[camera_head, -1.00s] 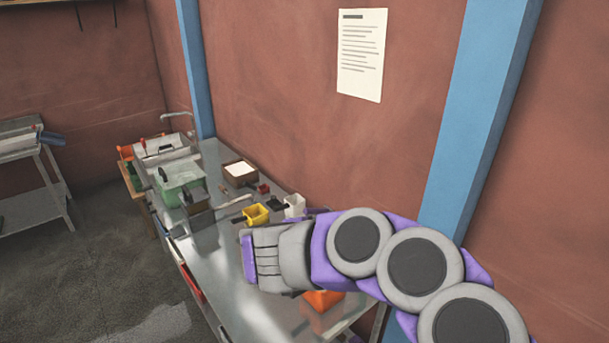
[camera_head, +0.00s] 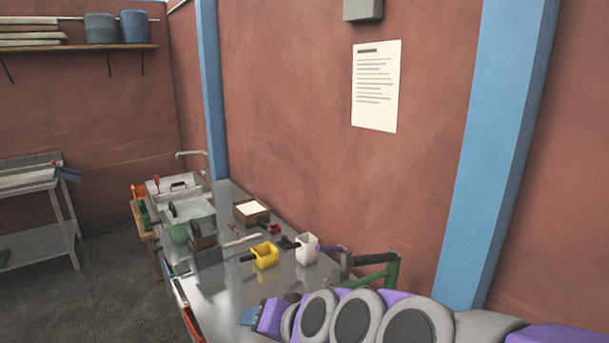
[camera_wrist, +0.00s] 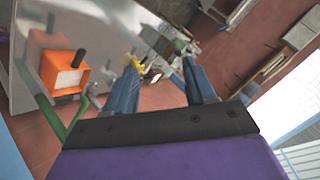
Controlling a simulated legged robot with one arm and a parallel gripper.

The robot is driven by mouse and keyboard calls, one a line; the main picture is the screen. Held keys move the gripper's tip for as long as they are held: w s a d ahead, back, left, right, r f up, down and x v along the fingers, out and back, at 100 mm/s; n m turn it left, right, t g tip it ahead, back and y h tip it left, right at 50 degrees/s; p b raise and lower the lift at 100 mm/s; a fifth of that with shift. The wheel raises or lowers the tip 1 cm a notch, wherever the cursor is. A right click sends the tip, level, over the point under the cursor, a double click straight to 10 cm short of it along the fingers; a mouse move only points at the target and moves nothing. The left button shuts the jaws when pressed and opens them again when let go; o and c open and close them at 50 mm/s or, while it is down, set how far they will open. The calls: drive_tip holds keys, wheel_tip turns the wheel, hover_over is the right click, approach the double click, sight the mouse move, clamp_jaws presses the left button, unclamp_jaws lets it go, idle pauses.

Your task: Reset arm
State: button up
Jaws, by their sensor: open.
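My arm reaches in from the lower right of the head view, low over the near end of the metal table (camera_head: 228,290).
An orange box (camera_wrist: 62,75) and a green frame (camera_wrist: 45,108) show at left in the wrist view. Several containers, including a green tub (camera_head: 190,219), crowd the table's far end. The wall (camera_head: 300,130) runs along its right side.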

drive_tip(key=s+d+f+g+h+b, duration=0.1)
drive_tip(key=s+d+f+g+h, duration=0.1)
drive_tip(key=s+d+f, duration=0.3)
drive_tip(key=s+d+f+g+h+b, duration=0.2)
drive_tip(key=s+d+f, duration=0.4)
drive_tip(key=s+d, duration=0.3)
drive_tip(key=s+d+f+n+g+h+b, duration=0.1)
drive_tip(key=s+d+f+g+h, duration=0.2)
drive_tip(key=s, duration=0.8)
drive_tip(key=d+f+g, duration=0.2)
drive_tip(key=d+f, duration=0.1)
drive_tip(key=shift+s+d+b, duration=0.3)
drive_tip(key=shift+d+b, duration=0.1)
